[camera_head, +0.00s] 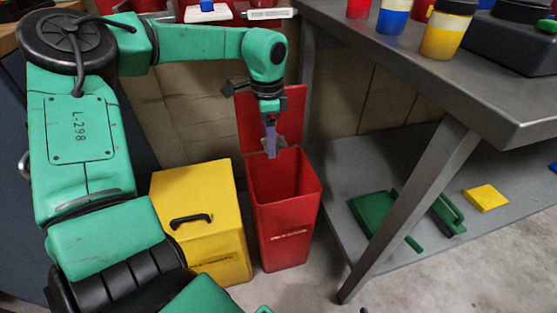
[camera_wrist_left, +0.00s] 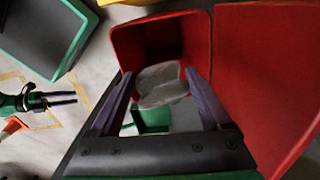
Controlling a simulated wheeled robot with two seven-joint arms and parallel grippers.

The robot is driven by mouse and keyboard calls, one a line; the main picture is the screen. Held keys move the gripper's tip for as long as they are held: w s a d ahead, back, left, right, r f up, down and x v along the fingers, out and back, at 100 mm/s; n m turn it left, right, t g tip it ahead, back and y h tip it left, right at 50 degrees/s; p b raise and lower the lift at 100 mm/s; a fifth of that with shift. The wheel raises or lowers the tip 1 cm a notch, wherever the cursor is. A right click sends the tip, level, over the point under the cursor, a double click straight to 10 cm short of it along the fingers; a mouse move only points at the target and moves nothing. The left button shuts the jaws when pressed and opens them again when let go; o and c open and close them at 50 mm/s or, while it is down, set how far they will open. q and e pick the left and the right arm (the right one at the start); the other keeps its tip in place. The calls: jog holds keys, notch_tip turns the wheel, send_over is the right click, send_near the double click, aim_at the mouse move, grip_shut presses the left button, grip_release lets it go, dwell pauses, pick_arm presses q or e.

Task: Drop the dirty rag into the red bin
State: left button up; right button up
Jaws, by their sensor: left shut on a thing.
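The dirty rag (camera_wrist_left: 160,84) is a grey, crumpled cloth held between the fingers of my left gripper (camera_head: 271,152). The left wrist view shows my left gripper (camera_wrist_left: 160,90) shut on it, one finger on each side. The red bin (camera_head: 286,222) stands on the floor with its lid raised at the back. My left gripper points down at the bin's open mouth, near the raised lid. In the left wrist view the red bin (camera_wrist_left: 125,40) lies behind the rag. My right gripper (camera_wrist_left: 55,99) seems to show small at the left; its opening is unclear.
A yellow bin (camera_head: 215,225) with a closed lid and black handle stands left of the red bin. A grey metal table (camera_head: 430,70) with paint-like pots stands at the right. Its lower shelf (camera_head: 400,240) holds green items and a yellow block (camera_head: 486,197).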

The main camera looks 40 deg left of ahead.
pick_arm(q)
jog(key=shift+w+d+f+n, duration=0.2)
jog(key=shift+d+f+n, duration=0.1)
jog(key=shift+n, duration=0.1)
notch_tip(320, 180, down, 6)
jog(key=b, duration=0.4)
jog(key=shift+r, duration=0.25)
pick_arm(e)
notch_tip(320, 180, down, 4)
jog(key=t, duration=0.1)
pick_arm(q)
jog(key=o, duration=1.2)
jog(key=shift+c, duration=0.2)
notch_tip(320, 180, up, 14)
jog(key=p, duration=0.4)
jog(key=shift+r+p, duration=0.15)
jog(key=shift+p, duration=0.25)
jog(key=shift+r, duration=0.2)
pick_arm(e)
jog(key=shift+g, duration=0.7)
jog(key=r, duration=0.4)
jog(key=shift+w+d+r, duration=0.1)
jog(key=shift+d+r, duration=0.1)
jog(key=shift+r, duration=0.1)
pick_arm(q)
jog(key=shift+f, duration=0.1)
